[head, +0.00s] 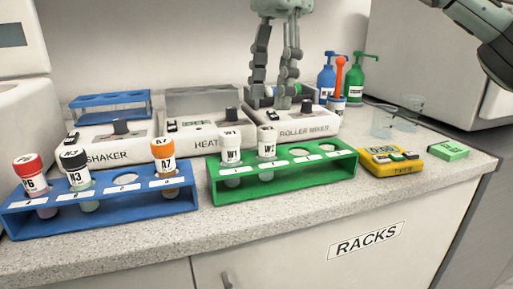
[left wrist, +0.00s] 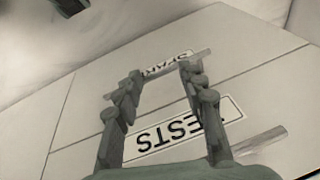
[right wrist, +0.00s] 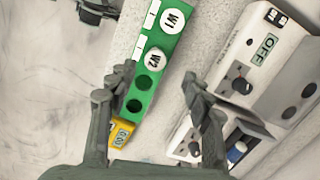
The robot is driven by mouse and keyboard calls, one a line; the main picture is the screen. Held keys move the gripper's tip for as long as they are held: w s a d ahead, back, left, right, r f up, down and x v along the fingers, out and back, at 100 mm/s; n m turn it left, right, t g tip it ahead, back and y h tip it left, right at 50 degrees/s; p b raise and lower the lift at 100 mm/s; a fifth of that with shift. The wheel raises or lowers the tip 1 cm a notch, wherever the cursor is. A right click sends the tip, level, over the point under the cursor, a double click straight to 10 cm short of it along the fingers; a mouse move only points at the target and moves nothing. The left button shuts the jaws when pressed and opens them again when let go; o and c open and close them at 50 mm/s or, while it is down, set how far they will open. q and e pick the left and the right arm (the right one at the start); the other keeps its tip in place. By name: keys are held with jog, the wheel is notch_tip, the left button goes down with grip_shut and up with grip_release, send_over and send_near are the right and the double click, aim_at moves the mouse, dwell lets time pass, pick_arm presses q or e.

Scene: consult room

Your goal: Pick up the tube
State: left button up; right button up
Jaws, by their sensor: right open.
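Two white-capped tubes, W1 (head: 230,150) and W2 (head: 267,143), stand upright in the green rack. A small white and blue item (right wrist: 237,152) lies on the mixer, partly hidden. My left gripper (left wrist: 160,78) is open and empty, facing cabinet fronts.
The shaker (head: 112,137) and heater (head: 195,137) stand behind the racks, with an empty blue rack (head: 110,100) on the shaker. A yellow timer (head: 388,165), green box (head: 449,151), clear cups (head: 382,122) and pump bottles (head: 356,78) are to the right.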

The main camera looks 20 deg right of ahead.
aim_at(268, 128)
jog(key=f, duration=0.4)
jog(key=s+f, duration=0.1)
jog(key=f, duration=0.1)
jog(key=shift+a+f, duration=0.2)
jog(key=shift+a, duration=0.05)
jog(key=shift+a+f, duration=0.1)
jog(key=shift+f, duration=0.4)
jog(key=c, duration=1)
